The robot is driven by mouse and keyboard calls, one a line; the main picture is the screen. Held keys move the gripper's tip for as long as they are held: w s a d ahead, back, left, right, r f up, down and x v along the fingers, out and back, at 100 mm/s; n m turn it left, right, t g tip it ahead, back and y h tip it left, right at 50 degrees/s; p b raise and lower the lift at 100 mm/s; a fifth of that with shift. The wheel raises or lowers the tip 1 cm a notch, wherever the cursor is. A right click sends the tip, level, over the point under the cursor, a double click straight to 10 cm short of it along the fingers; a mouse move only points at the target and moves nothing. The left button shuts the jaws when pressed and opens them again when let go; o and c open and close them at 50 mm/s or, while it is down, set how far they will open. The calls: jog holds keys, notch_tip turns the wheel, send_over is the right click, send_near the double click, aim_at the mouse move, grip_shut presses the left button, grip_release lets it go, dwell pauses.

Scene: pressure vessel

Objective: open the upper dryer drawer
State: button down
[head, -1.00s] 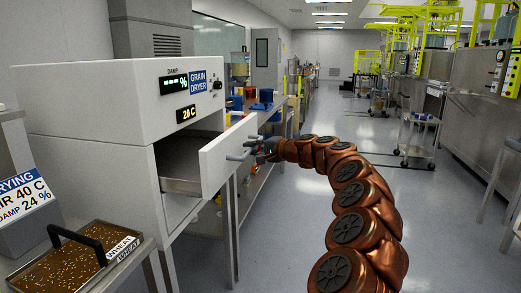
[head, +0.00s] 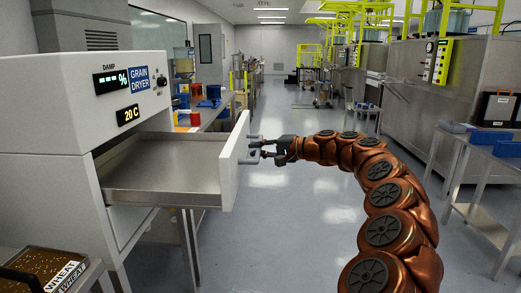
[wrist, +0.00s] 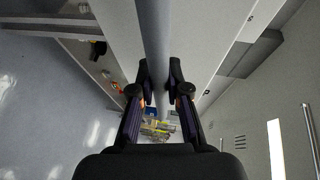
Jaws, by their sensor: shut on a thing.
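The grain dryer (head: 60,115) is a white box at the left in the head view, with a display reading 20 C. Its upper drawer (head: 165,180) is pulled well out to the right and its metal tray inside looks empty. The drawer's white front panel (head: 235,162) carries a grey bar handle. My gripper (head: 262,149) is at the handle, on the right side of the panel. In the wrist view the handle (wrist: 153,40) runs between the two fingers, which are shut on it.
A tray of grain labelled WHEAT (head: 45,268) sits at the lower left, below the drawer. A bench with blue and red items (head: 205,105) stands behind the drawer. The floor (head: 290,215) is clear to the right, up to a side table (head: 490,150).

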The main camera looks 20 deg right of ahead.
jog(key=shift+f, duration=0.1)
jog(key=c, duration=1.1)
grip_release()
jog(key=shift+c, duration=0.2)
jog(key=v, duration=1.2)
jog(key=shift+d, duration=0.15)
